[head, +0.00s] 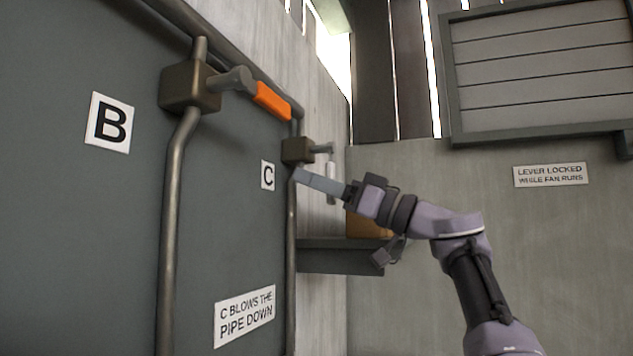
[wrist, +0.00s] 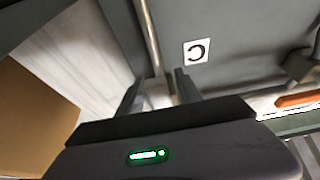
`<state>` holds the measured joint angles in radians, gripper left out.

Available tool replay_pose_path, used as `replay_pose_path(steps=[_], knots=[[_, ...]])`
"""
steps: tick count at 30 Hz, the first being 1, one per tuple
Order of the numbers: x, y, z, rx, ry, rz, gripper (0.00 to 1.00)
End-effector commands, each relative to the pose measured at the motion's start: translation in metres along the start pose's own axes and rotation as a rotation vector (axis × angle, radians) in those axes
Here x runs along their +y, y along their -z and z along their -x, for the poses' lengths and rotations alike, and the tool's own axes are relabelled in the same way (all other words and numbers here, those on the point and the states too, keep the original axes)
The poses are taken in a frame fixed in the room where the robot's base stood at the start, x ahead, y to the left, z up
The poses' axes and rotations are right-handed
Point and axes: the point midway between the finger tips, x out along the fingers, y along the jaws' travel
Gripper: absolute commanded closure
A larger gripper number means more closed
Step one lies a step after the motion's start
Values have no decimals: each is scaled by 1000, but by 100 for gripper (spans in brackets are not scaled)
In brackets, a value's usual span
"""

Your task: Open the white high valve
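The valve at sign C has a brown box (head: 297,150) on a pipe, a short grey arm to its right, and a white handle (head: 331,198) hanging straight down. My gripper (head: 301,176) is just below the box, and its finger crosses in front of part of the handle. In the wrist view my gripper (wrist: 158,80) has its two fingers apart. A pale thing (wrist: 158,93) shows between them, perhaps the white handle. I cannot tell whether the fingers touch it.
Another valve box (head: 190,87) with an orange handle (head: 272,101) is at upper left by sign B (head: 109,122). A grey shelf (head: 342,257) with a brown box (head: 367,225) on it is below my gripper. A sign (head: 245,316) reads "C blows the pipe down".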

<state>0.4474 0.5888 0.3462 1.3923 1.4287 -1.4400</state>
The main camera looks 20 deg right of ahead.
Motion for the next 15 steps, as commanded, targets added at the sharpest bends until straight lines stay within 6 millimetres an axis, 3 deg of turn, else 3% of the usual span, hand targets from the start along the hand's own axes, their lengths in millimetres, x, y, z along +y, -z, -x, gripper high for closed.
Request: replay_pose_path(steps=[4,7,15], knots=[[0,-1,3,0,-1,0,58],[1,-3,17,0,-3,0,58],[2,-6,94,-1,-6,1,58]])
